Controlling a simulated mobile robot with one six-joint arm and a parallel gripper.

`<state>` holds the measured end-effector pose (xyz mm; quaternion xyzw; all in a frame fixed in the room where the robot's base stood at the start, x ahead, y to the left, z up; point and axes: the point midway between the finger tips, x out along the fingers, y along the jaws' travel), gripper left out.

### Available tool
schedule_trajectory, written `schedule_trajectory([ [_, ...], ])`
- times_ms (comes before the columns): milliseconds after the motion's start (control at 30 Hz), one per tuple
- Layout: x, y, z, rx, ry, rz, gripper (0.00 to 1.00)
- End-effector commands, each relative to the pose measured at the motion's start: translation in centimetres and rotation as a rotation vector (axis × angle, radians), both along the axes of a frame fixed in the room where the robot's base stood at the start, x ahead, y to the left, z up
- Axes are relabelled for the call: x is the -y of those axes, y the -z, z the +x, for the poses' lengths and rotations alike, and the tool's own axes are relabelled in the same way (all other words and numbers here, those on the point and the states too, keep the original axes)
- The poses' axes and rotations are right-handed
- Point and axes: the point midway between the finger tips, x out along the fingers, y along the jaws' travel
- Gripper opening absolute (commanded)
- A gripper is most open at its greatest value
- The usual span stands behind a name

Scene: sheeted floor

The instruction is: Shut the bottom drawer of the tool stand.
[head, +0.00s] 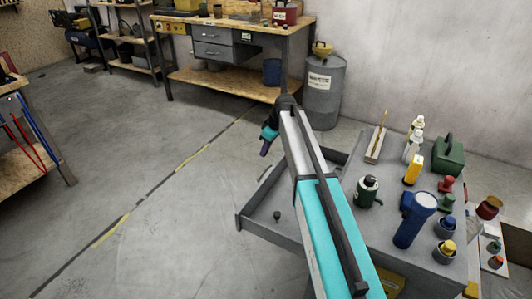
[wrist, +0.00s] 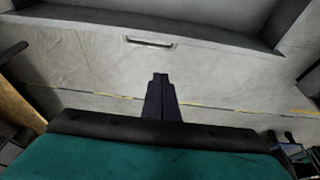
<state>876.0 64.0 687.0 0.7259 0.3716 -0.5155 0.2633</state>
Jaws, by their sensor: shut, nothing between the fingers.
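The grey tool stand (head: 335,215) is at the right in the head view, with a drawer (head: 258,226) pulled out to the left. Which level this drawer is at cannot be told. In the wrist view the drawer's dark front rim (wrist: 230,35) crosses the top, with a bar handle (wrist: 150,43) just below it. My gripper (head: 264,150) is beyond the drawer in the head view, pointing down. In the wrist view its fingers (wrist: 160,78) are shut and empty, outside the drawer front and apart from the handle. My arm hides part of the drawer.
Bottles, a blue torch (head: 412,220), a green canister (head: 367,191) and several small items stand on the stand's top. A small dark piece (head: 277,215) shows within the drawer. A workbench (head: 235,28) and waste drum (head: 323,90) stand behind. Floor left of the drawer is clear.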

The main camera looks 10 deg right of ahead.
Motion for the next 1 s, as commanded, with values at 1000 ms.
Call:
schedule_trajectory([
  [1000,0.6,8.1,-0.4,0.001,0.003,-0.001,0.00],
])
